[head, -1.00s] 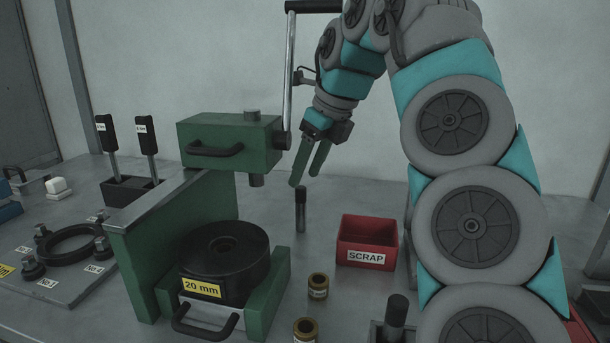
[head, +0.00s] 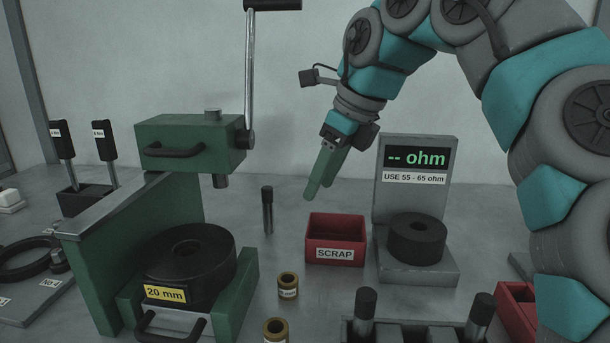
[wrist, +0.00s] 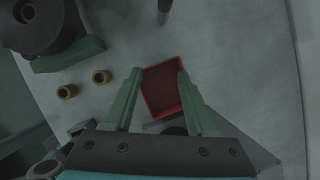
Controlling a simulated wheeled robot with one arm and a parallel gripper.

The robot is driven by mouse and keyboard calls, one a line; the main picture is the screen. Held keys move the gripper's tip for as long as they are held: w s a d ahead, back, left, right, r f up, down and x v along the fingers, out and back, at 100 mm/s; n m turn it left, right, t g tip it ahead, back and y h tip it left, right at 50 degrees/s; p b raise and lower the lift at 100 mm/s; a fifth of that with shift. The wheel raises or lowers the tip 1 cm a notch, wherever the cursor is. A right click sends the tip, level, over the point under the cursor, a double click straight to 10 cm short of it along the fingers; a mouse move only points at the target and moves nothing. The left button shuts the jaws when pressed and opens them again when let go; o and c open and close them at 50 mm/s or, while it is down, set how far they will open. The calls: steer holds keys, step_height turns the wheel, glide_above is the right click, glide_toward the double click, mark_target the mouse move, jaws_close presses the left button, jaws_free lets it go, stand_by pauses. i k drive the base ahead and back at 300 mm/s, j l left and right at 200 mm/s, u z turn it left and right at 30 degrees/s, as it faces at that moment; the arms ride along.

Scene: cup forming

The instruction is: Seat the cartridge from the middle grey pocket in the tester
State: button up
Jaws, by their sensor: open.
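The tester (head: 415,180) stands right of centre in the head view. Its display reads "-- ohm" over a label "USE 55 - 65 ohm", and a black ring (head: 416,238) sits on its base. At the bottom edge a grey pocketed holder (head: 400,323) is partly cut off. Dark-capped cartridges stand in its left (head: 364,310) and right (head: 480,312) pockets. No cartridge top shows between them; the pocket floor is out of sight. My gripper (head: 318,190) is open and empty, raised above and behind the scrap bin. Its fingers also show in the wrist view (wrist: 157,85).
A red SCRAP bin (head: 335,236) stands left of the tester. A dark cylinder (head: 267,210) stands upright on the table left of it. Two brass rings (head: 288,286) (head: 276,330) lie in front. A green press (head: 190,145) with a 20 mm die fills the left.

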mark_target(414, 173)
steer(key=k, duration=1)
